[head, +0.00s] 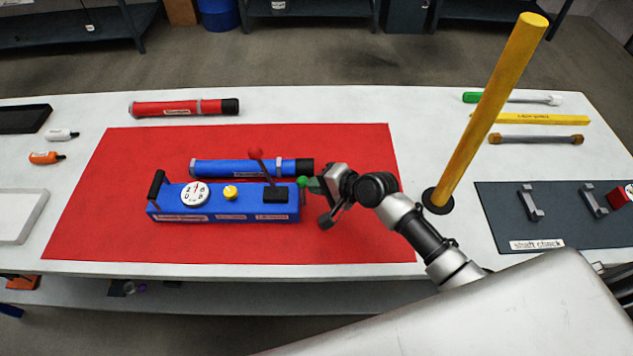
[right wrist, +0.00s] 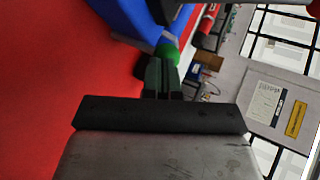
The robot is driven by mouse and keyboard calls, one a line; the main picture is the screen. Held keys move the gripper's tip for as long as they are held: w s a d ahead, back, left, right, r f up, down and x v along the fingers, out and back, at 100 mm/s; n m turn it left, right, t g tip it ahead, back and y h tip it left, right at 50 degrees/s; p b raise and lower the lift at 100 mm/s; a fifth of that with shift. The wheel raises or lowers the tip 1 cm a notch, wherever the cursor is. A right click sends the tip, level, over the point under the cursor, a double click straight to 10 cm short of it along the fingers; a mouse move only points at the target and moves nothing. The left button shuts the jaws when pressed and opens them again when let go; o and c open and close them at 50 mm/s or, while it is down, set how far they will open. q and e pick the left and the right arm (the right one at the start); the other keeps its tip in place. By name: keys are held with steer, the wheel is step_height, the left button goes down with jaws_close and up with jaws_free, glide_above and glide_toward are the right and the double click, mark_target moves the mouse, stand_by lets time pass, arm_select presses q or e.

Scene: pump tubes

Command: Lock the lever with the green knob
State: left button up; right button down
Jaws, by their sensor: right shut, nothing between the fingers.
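The blue pump box (head: 225,203) sits on the red mat (head: 110,235). The green knob (head: 302,182) is at the box's right end; it also shows in the right wrist view (right wrist: 168,52). Its lever is mostly hidden. A second lever with a red knob (head: 256,153) stands up from the box near the black block. My right gripper (head: 313,185) is just right of the green knob, its fingers shut and empty. In the right wrist view the fingertips (right wrist: 160,72) are against or very close to the knob; I cannot tell if they touch. My left gripper is not in view.
A blue tube (head: 235,168) lies behind the box, and a red tube (head: 180,107) lies farther back. A tall yellow post (head: 490,115) stands right of my right arm. A dark shaft check board (head: 550,215) lies at the right. The mat's front is clear.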

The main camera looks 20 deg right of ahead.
steer(key=shift+w+d+m+g+p, duration=0.1)
steer(key=shift+w+m+g+p, duration=0.2)
steer(key=shift+w+m+g, duration=0.15)
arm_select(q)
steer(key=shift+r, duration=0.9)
